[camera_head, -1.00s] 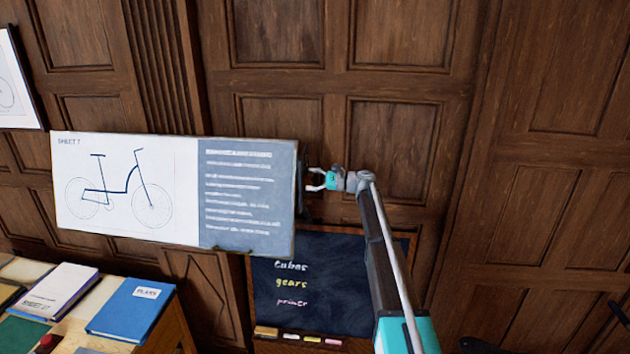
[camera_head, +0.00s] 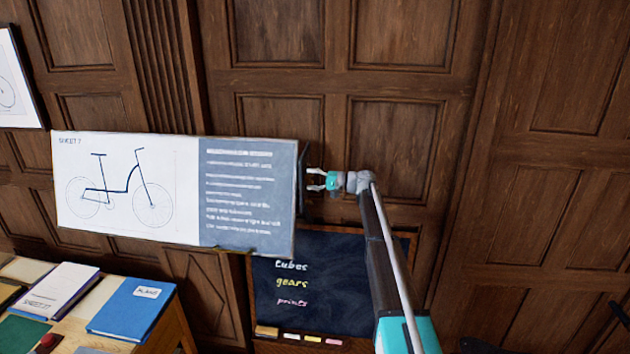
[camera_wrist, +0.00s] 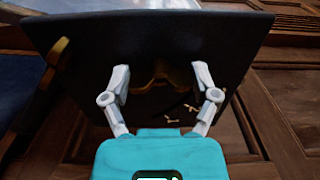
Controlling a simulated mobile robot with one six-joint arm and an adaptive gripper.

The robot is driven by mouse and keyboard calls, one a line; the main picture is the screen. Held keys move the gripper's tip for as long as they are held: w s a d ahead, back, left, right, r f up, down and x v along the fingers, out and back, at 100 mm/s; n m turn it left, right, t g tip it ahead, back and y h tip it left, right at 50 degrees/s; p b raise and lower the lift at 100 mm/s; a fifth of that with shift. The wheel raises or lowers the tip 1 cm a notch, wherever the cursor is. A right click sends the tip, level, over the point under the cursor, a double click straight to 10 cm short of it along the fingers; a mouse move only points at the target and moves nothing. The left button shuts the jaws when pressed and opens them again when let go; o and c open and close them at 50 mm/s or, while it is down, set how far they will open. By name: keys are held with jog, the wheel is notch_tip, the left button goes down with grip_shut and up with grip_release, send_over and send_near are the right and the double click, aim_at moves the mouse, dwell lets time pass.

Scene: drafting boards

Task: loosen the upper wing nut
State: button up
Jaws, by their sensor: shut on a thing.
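The drafting board (camera_head: 120,225) carries a bicycle drawing on its left and a grey text panel on its right. My gripper (camera_head: 317,180) is at the board's right edge, reaching in from the right. In the wrist view my gripper (camera_wrist: 160,82) faces the board's dark side plate (camera_wrist: 220,50). A brass wing nut (camera_wrist: 160,74) sits between the fingertips, and the gripper is shut on it. Its two lobes show; its middle is in shadow. Another brass part (camera_wrist: 55,62) shows at the plate's left edge, apart from the gripper. The head view does not show the wing nut clearly.
A chalkboard (camera_head: 335,305) with chalks hangs just below the gripper. A desk with a blue book (camera_head: 132,305) and other books stands at lower left. Another framed sheet (camera_head: 18,85) is at the far left. The panelled wall right of my arm is clear.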

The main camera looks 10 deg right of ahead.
jog(key=n, duration=0.4)
jog(key=shift+s+a+f+n, duration=0.1)
jog(key=shift+a+f+n, duration=0.05)
jog(key=shift+n, duration=2.25)
jog(key=o, duration=1)
